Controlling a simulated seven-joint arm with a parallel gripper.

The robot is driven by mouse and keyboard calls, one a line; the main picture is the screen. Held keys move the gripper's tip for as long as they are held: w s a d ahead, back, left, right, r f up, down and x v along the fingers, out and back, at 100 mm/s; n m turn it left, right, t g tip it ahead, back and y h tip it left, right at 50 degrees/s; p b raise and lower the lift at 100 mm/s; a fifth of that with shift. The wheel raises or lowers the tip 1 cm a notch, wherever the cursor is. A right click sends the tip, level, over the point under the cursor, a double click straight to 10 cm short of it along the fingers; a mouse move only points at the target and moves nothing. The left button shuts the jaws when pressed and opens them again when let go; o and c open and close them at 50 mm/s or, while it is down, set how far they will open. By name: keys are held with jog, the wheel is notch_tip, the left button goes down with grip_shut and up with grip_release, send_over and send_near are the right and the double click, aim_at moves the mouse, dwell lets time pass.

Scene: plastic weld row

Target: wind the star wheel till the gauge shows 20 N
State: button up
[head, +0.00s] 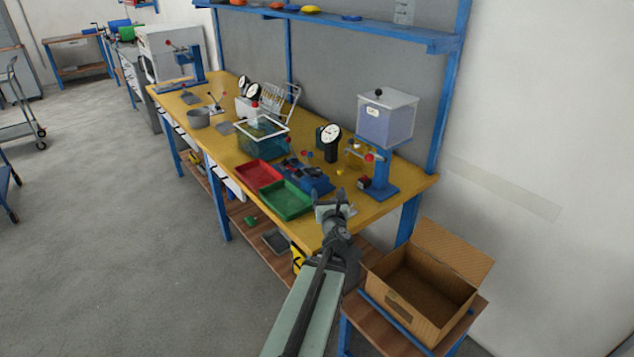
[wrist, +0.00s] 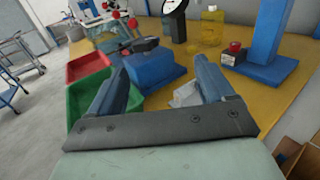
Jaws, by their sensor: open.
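A blue fixture (head: 308,174) sits on the yellow bench; it also shows in the wrist view (wrist: 152,70). Red-balled spokes, which look like the star wheel (wrist: 120,18), stand behind it in the wrist view; they are small and partly cut off by the top edge. A round white dial gauge (head: 331,132) on a black stand is behind the fixture. Its reading is too small to tell, and the wrist view cuts off its top (wrist: 174,8). My gripper (head: 331,203) is open and empty over the bench's front end, apart from the wheel; its two fingers show in the wrist view (wrist: 162,66).
A green tray (head: 286,201) and a red tray (head: 258,174) lie left of the fixture. A blue press stand (head: 380,170) with a clear box and a yellow bottle (wrist: 212,25) are on the right. An open carton (head: 425,290) stands beside the bench's near end.

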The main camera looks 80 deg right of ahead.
aim_at(318, 177)
jog(key=shift+n, duration=0.3)
jog(key=s+d, duration=0.1)
jog(key=s, duration=0.1)
jog(key=s+d, duration=0.1)
jog(key=s, duration=0.2)
jog(key=s+d, duration=0.1)
jog(key=s, duration=0.1)
jog(key=shift+s+f, duration=0.3)
jog(key=shift+s, duration=0.05)
jog(key=w+n+t, duration=0.1)
jog(key=w+n+t+y, duration=0.1)
jog(key=w+t, duration=0.1)
jog(key=w+n+t, duration=0.1)
jog(key=w+t, duration=0.1)
jog(key=shift+w+a+f+n+y, duration=0.25)
jog(key=shift+a+n+y, duration=0.05)
jog(key=shift+a+y, duration=0.1)
jog(key=shift+w+a+r+t+y, duration=0.15)
jog(key=shift+w+t+y, duration=0.15)
jog(key=shift+w+t, duration=0.25)
jog(key=x, duration=1.3)
jog(key=shift+d, duration=0.3)
